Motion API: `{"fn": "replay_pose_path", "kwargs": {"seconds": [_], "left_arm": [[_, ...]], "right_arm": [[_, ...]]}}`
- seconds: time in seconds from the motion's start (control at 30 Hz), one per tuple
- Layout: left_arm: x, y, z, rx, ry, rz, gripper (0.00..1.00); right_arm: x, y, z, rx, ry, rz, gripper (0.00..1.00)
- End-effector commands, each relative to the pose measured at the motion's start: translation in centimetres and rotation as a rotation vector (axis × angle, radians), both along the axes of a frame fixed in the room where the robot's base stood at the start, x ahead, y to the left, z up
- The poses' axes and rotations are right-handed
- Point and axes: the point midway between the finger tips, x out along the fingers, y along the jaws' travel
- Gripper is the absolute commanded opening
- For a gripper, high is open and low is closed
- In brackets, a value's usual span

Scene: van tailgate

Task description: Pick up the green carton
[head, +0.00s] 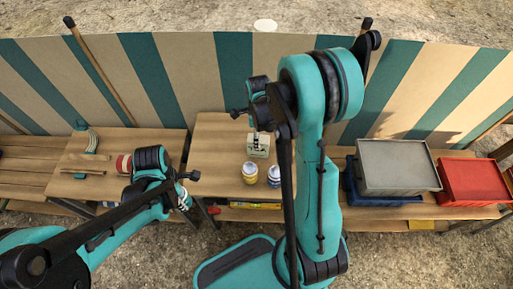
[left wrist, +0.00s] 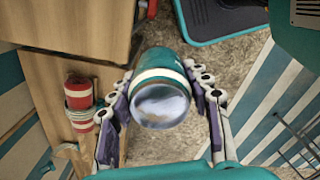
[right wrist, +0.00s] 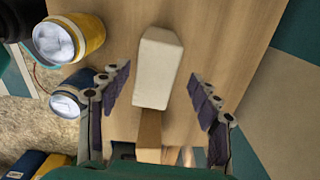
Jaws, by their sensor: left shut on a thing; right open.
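My right arm covers part of the table in the head view. My left gripper (left wrist: 160,72) is shut on a teal can with a white band (left wrist: 163,62), held clear of the tables. In the head view that gripper (head: 183,194) is low, left of the middle table.
A yellow jar (head: 250,172) and a blue jar (head: 274,175) stand close to the carton at the table's front edge. A red-and-white can (head: 124,164) is on the left table. A grey crate (head: 397,166) and a red crate (head: 473,181) stand at the right.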

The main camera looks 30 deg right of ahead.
Motion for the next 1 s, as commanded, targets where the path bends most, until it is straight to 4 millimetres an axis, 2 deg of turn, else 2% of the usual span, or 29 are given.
{"fn": "replay_pose_path", "kwargs": {"seconds": [0.17, 0.4, 0.67, 0.83, 1.0], "left_arm": [[0.0, 0.0, -0.8, 0.000, 0.000, 0.000, 0.29], [0.0, 0.0, -2.8, 0.000, 0.000, 0.000, 0.29], [0.0, 0.0, -2.7, 0.000, 0.000, 0.000, 0.29], [0.0, 0.0, -2.7, 0.000, 0.000, 0.000, 0.29], [0.0, 0.0, -2.7, 0.000, 0.000, 0.000, 0.29]], "right_arm": [[-0.2, 0.1, -1.3, 0.000, 0.000, 0.001, 0.63], [-0.5, 0.2, -5.0, 0.000, 0.000, 0.001, 0.63], [-0.5, 0.2, -5.3, 0.000, 0.000, 0.001, 0.63], [-0.5, 0.2, -5.3, 0.000, 0.000, 0.001, 0.21], [-0.5, 0.2, -5.3, -0.001, -0.001, 0.001, 0.18]]}}
